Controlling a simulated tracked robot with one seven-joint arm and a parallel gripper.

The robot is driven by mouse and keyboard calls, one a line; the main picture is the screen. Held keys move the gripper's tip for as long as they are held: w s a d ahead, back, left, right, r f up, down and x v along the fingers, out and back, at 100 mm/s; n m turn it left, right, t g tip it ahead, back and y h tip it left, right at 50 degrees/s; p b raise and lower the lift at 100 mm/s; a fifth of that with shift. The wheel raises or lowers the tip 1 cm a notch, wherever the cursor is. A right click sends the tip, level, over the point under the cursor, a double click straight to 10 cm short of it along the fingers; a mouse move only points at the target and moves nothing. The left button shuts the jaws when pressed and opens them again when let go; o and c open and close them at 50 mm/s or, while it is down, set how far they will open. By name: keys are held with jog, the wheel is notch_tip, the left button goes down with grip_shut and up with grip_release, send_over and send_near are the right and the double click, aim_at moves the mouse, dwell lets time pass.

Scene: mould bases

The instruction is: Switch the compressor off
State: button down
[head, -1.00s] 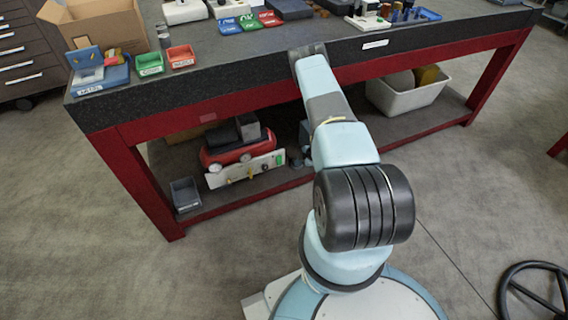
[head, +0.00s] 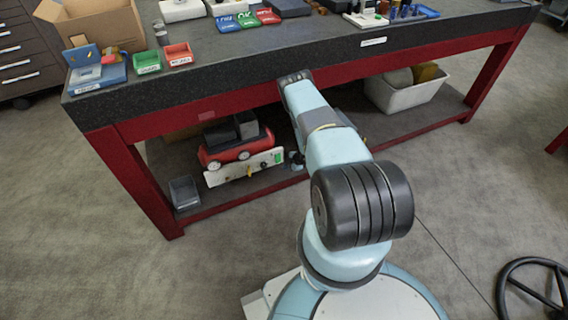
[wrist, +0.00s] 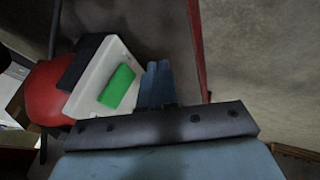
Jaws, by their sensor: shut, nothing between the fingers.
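The compressor (head: 229,152) has a red tank and stands on the shelf under the bench. A pale panel (head: 240,172) on its front carries two gauges, a yellow lever (head: 250,171) and a green switch (head: 278,157) at its right end. In the wrist view the green switch (wrist: 118,86) is large on the pale panel (wrist: 83,101), with the red tank (wrist: 47,92) to the left. My gripper (wrist: 158,70) is shut and empty, just right of the panel's switch end. I cannot tell whether it touches. In the head view my gripper (head: 296,158) is small and partly hidden.
The bench top (head: 230,72) and its red frame (head: 250,99) overhang the shelf. A grey bin (head: 185,193) stands left of the compressor, and a white tub (head: 405,97) stands to the right on the shelf. The floor in front is clear.

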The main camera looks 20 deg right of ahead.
aim_at(280, 161)
jog(key=shift+w+d+f, duration=0.1)
jog(key=shift+w, duration=1.7)
jog(key=shift+w+f+t, duration=0.2)
jog(key=shift+w+t, duration=0.1)
jog(key=shift+t, duration=0.3)
jog(key=shift+r, duration=0.15)
jog(key=shift+r, duration=0.65)
